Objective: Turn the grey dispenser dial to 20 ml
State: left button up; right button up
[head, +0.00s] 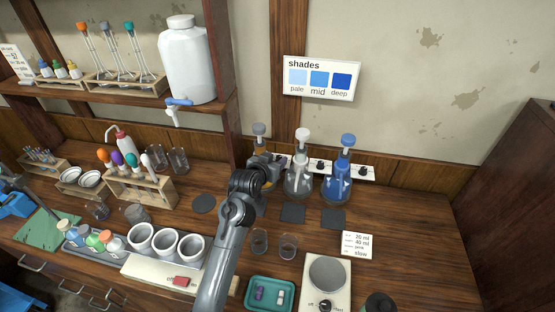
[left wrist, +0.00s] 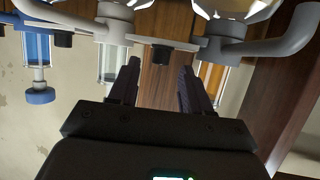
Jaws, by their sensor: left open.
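The grey dispenser (head: 259,130) stands leftmost of three at the wall, and my left gripper and wrist hide most of it. In the left wrist view, which is upside down, its amber tube (left wrist: 211,75) is at the right. A black dial (left wrist: 161,55) sits beside that tube on a pale bar. My left gripper (head: 266,161) is open, and the dial appears between its fingertips (left wrist: 158,68) with space on both sides. I cannot tell whether they touch it. The dial's setting is unreadable. My right gripper is out of view.
The white dispenser (head: 300,180) and blue dispenser (head: 338,182) stand close to the right, with black dials beside them. Beakers (head: 288,246), a teal tray (head: 269,281) and a hotplate (head: 326,274) are in front. A card (head: 357,243) lies at the right; bare table lies beyond it.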

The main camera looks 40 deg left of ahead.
aim_at(279, 159)
pick_arm(q)
jog(key=shift+x, duration=1.15)
grip_shut()
